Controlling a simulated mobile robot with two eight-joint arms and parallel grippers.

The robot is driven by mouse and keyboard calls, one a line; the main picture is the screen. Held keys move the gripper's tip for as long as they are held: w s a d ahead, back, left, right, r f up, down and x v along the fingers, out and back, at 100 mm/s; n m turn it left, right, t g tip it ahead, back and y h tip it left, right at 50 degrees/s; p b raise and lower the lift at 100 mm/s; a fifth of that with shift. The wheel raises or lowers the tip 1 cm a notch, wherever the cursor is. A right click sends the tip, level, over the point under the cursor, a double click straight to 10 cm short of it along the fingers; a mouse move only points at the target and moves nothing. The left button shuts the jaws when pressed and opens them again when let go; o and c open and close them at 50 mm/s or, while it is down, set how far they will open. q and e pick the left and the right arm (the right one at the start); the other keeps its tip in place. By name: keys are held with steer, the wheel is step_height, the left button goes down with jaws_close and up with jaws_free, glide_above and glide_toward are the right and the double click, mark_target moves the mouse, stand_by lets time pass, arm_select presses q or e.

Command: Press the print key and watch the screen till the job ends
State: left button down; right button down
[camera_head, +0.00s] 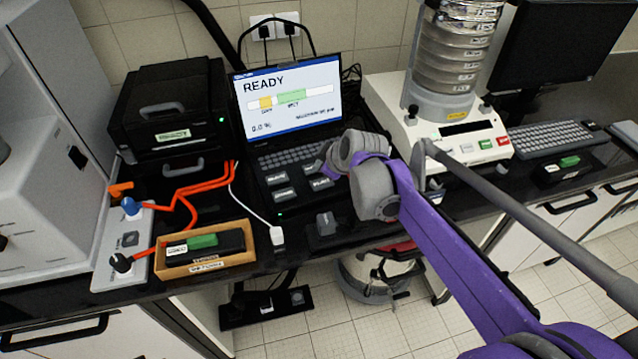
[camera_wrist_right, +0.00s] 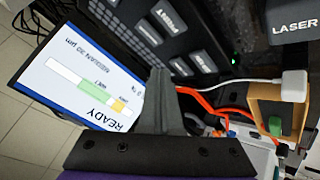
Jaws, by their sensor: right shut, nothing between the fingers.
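The laptop screen (camera_head: 287,97) reads READY above a bar with a yellow and a green segment, and small text below. It also shows, turned, in the right wrist view (camera_wrist_right: 85,85). My right gripper (camera_head: 332,168) hangs over the laptop's right side, close to these keys; touch cannot be told. Its fingers (camera_wrist_right: 162,92) are shut and empty. My left gripper is not in view.
A black printer-like box (camera_head: 168,108) stands left of the laptop. A sieve shaker (camera_head: 450,128) and a keyboard (camera_head: 560,136) stand right.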

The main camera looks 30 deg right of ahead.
mark_target(325, 185)
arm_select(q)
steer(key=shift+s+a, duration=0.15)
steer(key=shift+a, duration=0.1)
arm_select(e)
steer(key=shift+n+t, duration=0.3)
steer(key=shift+n, duration=0.3)
steer(key=w+d, duration=0.3)
steer(key=shift+w+d+r, duration=0.1)
steer(key=shift+r, duration=0.3)
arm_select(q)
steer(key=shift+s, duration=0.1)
